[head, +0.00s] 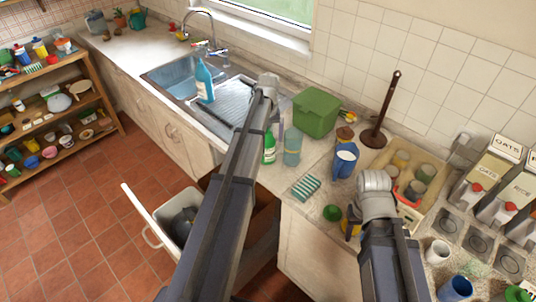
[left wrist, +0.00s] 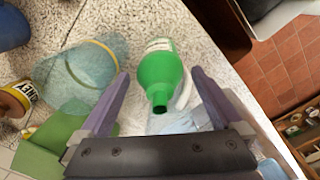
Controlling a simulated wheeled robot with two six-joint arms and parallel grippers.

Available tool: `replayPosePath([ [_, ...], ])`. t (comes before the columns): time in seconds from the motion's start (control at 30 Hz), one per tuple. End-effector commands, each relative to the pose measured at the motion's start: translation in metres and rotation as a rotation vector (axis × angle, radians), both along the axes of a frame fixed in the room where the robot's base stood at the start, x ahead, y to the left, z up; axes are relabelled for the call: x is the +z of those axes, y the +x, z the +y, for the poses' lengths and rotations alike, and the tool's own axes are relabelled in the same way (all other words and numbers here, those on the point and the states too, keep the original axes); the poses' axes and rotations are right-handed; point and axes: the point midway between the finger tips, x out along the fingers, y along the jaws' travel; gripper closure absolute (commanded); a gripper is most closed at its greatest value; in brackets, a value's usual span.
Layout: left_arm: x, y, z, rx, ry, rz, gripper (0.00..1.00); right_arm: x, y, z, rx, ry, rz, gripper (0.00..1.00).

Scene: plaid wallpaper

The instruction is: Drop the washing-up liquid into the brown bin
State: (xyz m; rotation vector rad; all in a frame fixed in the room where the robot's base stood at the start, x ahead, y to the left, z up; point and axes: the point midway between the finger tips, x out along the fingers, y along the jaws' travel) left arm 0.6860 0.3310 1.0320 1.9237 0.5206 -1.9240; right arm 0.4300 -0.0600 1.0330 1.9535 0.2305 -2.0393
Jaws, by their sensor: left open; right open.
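The washing-up liquid looks to be the green bottle with a white label (head: 269,148), upright on the worktop near its front edge. In the left wrist view the bottle (left wrist: 160,72) is between the open fingers of my left gripper (left wrist: 158,80), with no clear contact. In the head view my left arm hides most of that gripper. The brown bin (head: 264,212) is in the pulled-out unit below the worktop, partly hidden by my left arm. My right gripper (head: 376,200) is over the worktop at the right, its fingers mostly hidden.
A clear bluish container (head: 293,145) stands beside the bottle, with a green box (head: 316,112) behind. A cream bin (head: 160,226) with dark contents is left of the brown bin. A blue bottle (head: 204,82) stands by the sink. A striped sponge (head: 306,187) lies near the worktop edge.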

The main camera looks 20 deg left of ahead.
Motion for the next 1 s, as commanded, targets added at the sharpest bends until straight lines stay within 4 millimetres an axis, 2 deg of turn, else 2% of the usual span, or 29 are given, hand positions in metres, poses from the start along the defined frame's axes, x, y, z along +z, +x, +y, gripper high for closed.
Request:
replayPosePath([
  [0.03,-0.0118,-0.0001,-0.0001,0.000,0.000,0.000,0.00,-0.0119,0.0000,0.0001,0.000,0.000,0.000,0.50],
  [0.1,-0.0151,0.0000,0.0000,0.000,0.000,0.000,0.00,-0.0151,0.0000,0.0001,0.000,0.000,0.000,0.50],
  [0.37,-0.0133,0.0000,0.0000,0.000,0.000,0.000,0.00,-0.0133,0.0000,0.0000,0.000,0.000,0.000,0.50],
  [1.0,-0.0133,-0.0001,0.0001,0.000,0.000,0.000,0.72,-0.0134,0.0000,0.0000,0.000,0.000,0.000,0.50],
])
